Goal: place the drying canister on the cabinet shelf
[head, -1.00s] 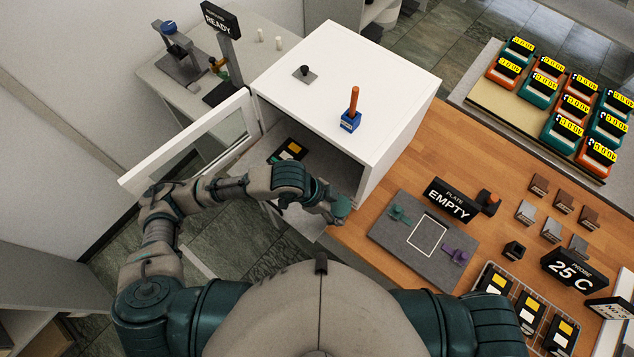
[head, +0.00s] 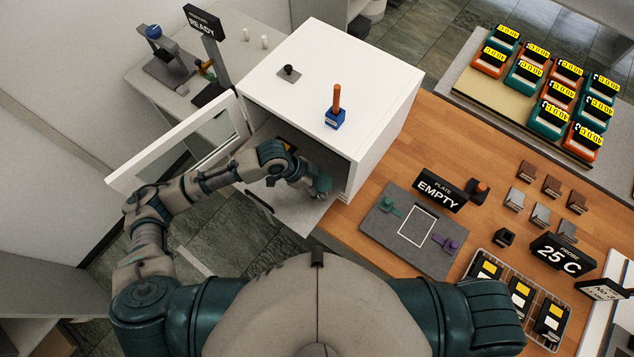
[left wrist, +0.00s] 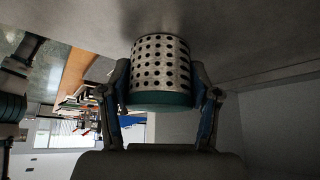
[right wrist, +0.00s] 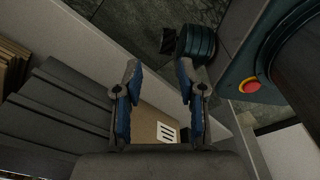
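The drying canister (left wrist: 160,68) is a perforated metal cylinder with a teal band. In the left wrist view it sits between the two fingers of my left gripper (left wrist: 163,95), which press on its sides. In the head view my left gripper (head: 318,186) is at the open front of the white cabinet (head: 382,88), near its right wall; the canister is hard to make out there. A grey surface lies close to the canister's far end; I cannot tell whether they touch. My right gripper (right wrist: 157,90) is open and empty, seen only in the right wrist view.
The cabinet's glazed door (head: 185,150) stands open to the left. A blue block with an orange handle (head: 335,112) stands on top. A grey plate (head: 385,230) lies on the wooden bench to the right.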

